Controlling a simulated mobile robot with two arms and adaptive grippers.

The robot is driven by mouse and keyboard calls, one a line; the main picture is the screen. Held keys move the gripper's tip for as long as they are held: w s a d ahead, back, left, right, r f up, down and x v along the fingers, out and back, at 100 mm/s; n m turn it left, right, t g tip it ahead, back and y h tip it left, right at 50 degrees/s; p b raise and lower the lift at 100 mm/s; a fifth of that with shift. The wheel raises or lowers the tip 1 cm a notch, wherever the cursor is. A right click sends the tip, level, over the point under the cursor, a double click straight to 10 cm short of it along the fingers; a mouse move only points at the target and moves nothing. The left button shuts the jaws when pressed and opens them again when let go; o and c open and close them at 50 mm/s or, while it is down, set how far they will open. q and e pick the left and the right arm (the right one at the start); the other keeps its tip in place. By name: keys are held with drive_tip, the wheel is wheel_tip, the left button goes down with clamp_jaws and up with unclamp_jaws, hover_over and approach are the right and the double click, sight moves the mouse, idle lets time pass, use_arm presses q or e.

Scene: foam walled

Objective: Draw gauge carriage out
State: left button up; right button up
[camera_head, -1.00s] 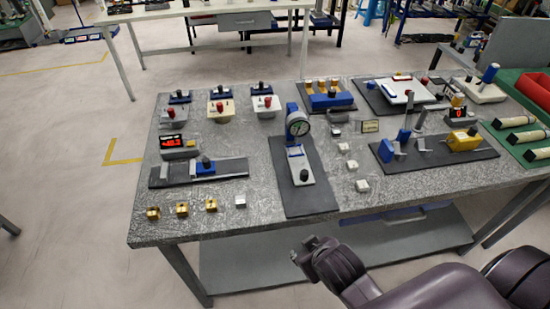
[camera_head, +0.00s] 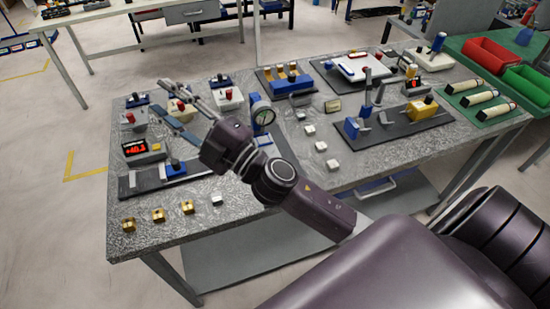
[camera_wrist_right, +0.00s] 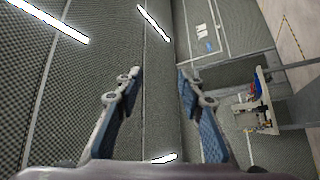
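My right gripper (camera_head: 162,98) is raised over the left part of the bench, fingers apart and nothing between them. In the right wrist view the open fingers (camera_wrist_right: 155,85) point away from the bench, at foam walls and lights. A dial gauge (camera_head: 262,113) with a blue stand is at the middle of the bench, just right of my forearm. The lower part of its dark base and the pale, black-knobbed piece there are hidden behind my arm. A blue carriage (camera_head: 174,168) sits on a dark rail plate at the front left. My left gripper is not in view.
A red digital readout (camera_head: 143,151) stands behind the rail. Brass blocks (camera_head: 158,215) line the front left edge. Small white blocks (camera_head: 321,146) lie right of the gauge. A dark fixture plate with a yellow block (camera_head: 421,109) and red and green bins (camera_head: 488,55) are farther right.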

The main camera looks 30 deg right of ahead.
sight(269, 149)
drive_tip(key=s+a+f+n+g+y, duration=0.1)
drive_tip(key=s+a+n+g+y, duration=0.3)
drive_tip(key=a+n+g+y, duration=0.8)
drive_tip(key=d+f+n+g+h, duration=0.4)
drive_tip(key=f+n+h, duration=0.4)
drive_tip(key=f, duration=0.3)
drive_tip(key=d+f+g+h, duration=0.2)
drive_tip(key=d+f+h, duration=0.6)
drive_tip(key=d, duration=0.6)
drive_tip(key=d+h, duration=0.1)
drive_tip(key=d, duration=0.4)
drive_tip(key=d+g+h, duration=0.1)
drive_tip(key=d+h, duration=0.1)
drive_tip(key=d, duration=0.3)
drive_tip(key=d+m+h, duration=0.1)
drive_tip(key=d, duration=0.4)
drive_tip(key=shift+s+d+g+h, duration=0.1)
drive_tip(key=shift+d+g+h, duration=0.25)
drive_tip(key=shift+g+h, duration=0.05)
drive_tip(key=shift+s+d, duration=0.1)
drive_tip(key=shift+d, duration=0.25)
drive_tip(key=shift+f, duration=0.4)
wheel_tip(269, 149, down, 7)
drive_tip(key=shift+r+p, duration=0.1)
drive_tip(key=shift+p, duration=1)
drive_tip(key=shift+c, duration=0.7)
clamp_jaws()
